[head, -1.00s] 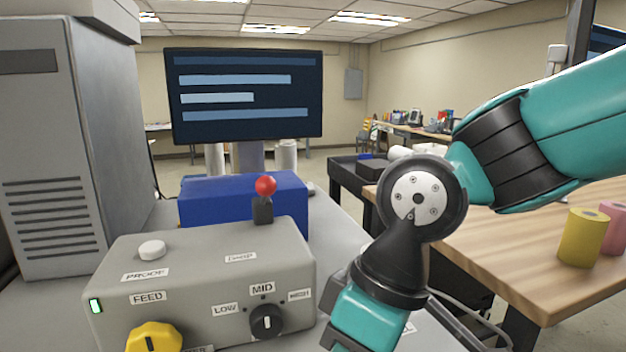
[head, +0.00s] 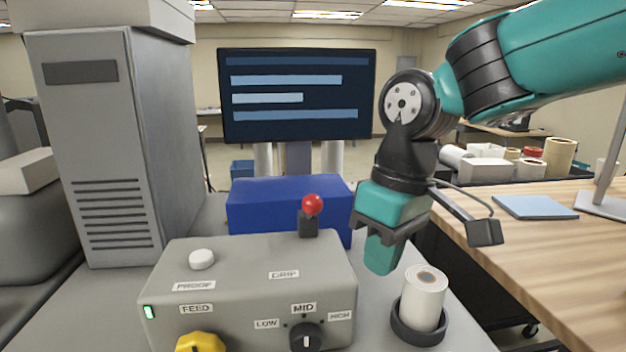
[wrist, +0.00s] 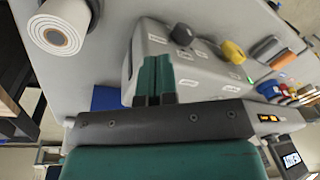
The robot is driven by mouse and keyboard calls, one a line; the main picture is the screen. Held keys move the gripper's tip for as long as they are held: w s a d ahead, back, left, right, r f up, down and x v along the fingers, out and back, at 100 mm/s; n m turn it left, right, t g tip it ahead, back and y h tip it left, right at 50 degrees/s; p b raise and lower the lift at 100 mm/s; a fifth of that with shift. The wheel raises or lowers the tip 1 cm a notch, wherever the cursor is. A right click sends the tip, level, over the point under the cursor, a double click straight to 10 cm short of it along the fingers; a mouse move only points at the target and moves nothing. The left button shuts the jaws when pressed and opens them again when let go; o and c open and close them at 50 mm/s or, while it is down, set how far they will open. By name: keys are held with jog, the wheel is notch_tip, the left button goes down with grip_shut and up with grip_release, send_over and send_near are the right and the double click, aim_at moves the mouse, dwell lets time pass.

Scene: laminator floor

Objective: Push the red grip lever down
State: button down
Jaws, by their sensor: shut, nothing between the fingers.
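The red grip lever (head: 312,206) has a red ball on a dark mount and stands upright at the back right of the grey control box (head: 240,250). A GRIP label sits on the box in front of it. My gripper (head: 382,262) is to the right of the lever, pointing down, apart from it and empty. Its green fingers (wrist: 155,80) are closed together in the wrist view, over the box's edge. I cannot make out the lever in the wrist view.
The box also carries a white button (head: 201,259), a yellow knob (head: 200,342) and a dark selector knob (head: 306,337). A blue block (head: 285,196) lies behind the box. A white roll (head: 424,298) in a dark holder stands right of the box, near my gripper.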

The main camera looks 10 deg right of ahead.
aim_at(311, 210)
jog(key=w+a+r+p, duration=0.2)
jog(key=w+r, duration=0.1)
jog(key=w, duration=0.1)
jog(key=w+a+r+h+p, duration=0.1)
jog(key=w+a+r+p, duration=0.1)
jog(key=w+r, duration=0.2)
jog(key=w+a+r+h+p, duration=0.1)
jog(key=w+a+r+p, duration=0.1)
jog(key=w+a+r, duration=0.1)
jog(key=shift+w+r+m+g, duration=0.15)
jog(key=shift+w+r, duration=0.1)
jog(key=shift+w, duration=0.3)
jog(key=shift+w+r+m+g, duration=0.15)
jog(key=shift+w+r, duration=0.05)
jog(key=shift+w, duration=0.35)
jog(key=shift+w+a+r, duration=0.15)
jog(key=shift+w+a, duration=0.15)
jog(key=shift+a, duration=0.05)
jog(key=f+b, duration=0.4)
jog(key=b, duration=0.1)
jog(key=f+b, duration=0.2)
jog(key=f, duration=0.1)
jog(key=shift+s+d+b, duration=0.25)
jog(key=shift+s+b, duration=0.1)
jog(key=shift+b, duration=0.05)
jog(key=shift+f, duration=0.1)
